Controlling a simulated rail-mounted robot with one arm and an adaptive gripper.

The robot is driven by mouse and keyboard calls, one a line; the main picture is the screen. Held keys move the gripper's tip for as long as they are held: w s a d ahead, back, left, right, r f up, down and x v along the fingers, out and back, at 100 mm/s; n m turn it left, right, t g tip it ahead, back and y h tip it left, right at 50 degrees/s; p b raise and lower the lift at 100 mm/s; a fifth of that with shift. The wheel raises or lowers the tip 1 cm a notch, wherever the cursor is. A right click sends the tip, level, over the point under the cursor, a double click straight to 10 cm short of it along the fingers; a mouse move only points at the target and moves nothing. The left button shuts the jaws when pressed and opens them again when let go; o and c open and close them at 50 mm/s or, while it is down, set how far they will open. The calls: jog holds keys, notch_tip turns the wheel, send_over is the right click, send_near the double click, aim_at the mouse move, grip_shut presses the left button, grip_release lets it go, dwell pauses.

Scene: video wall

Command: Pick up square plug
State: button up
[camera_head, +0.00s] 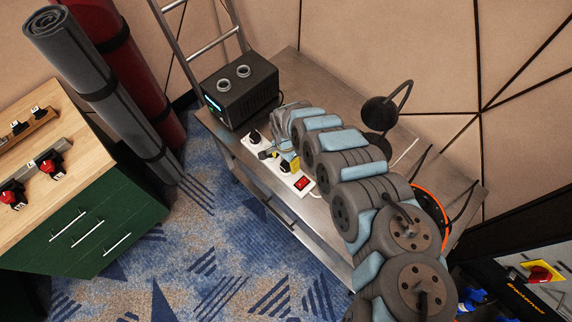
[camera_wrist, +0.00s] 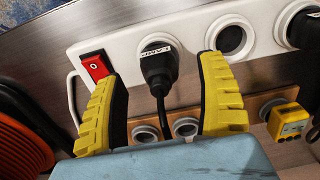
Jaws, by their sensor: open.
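A yellow, boxy plug (camera_wrist: 289,122) sits on a narrow wooden board (camera_wrist: 250,103) at the right of the wrist view, outside my fingers. It is the squarest plug I see. My gripper (camera_wrist: 158,70) is open, its yellow and black fingers spread on both sides of a black plug with a white label (camera_wrist: 158,68). That plug sits in the white power strip (camera_wrist: 120,45), with a visible gap to each finger. In the head view my gripper (camera_head: 285,158) is over the power strip (camera_head: 307,187), and my arm hides part of the bench.
The strip has a red switch (camera_wrist: 96,67), an empty socket (camera_wrist: 231,39) and another black plug (camera_wrist: 305,28). A dark box (camera_head: 240,92) stands at the metal bench's (camera_head: 330,90) left end. A black lamp (camera_head: 380,113) stands behind my arm. An orange cable coil (camera_wrist: 20,145) lies left.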

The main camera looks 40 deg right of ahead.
jog(key=shift+f, duration=1.4)
jog(key=shift+d, duration=0.1)
grip_shut()
